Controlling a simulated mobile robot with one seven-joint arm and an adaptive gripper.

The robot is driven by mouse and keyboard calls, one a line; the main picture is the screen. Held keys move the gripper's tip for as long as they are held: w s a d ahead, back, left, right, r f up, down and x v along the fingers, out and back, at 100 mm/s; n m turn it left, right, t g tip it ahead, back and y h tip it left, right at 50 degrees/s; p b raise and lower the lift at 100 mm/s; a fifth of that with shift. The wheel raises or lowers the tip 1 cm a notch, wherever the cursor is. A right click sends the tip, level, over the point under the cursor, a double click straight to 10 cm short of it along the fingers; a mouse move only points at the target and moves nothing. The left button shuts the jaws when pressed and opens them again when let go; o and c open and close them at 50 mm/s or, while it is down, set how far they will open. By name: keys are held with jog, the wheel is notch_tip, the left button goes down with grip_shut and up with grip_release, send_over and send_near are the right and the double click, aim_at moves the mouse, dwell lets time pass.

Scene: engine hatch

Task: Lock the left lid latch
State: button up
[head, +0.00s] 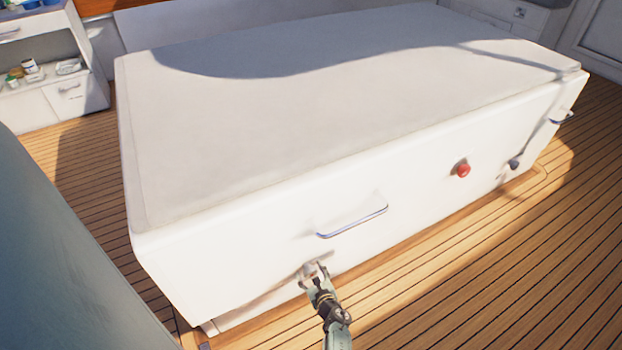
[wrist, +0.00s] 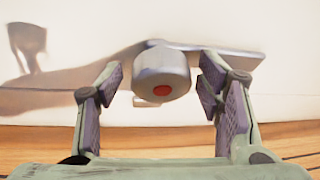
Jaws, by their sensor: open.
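The left lid latch is a grey metal knob (wrist: 161,72) with a red dot on its face and a flat lever (wrist: 235,58) reaching to the right. It sits low on the white front wall of the hatch box. In the head view my gripper (head: 313,270) is at the wall below the blue-edged handle and mostly hides this latch. In the wrist view my gripper (wrist: 160,82) is open, with one finger on each side of the knob. Gaps show between both fingers and the knob. Part of the lever is hidden behind the right finger.
The white hatch lid (head: 330,100) lies closed. The front also carries a handle (head: 352,222), a red button (head: 463,170), a dark knob (head: 513,164) and another handle (head: 563,118) farther right. Wooden deck (head: 480,270) in front is clear. A cabinet (head: 75,95) stands at back left.

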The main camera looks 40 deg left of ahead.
jog(key=c, duration=1.2)
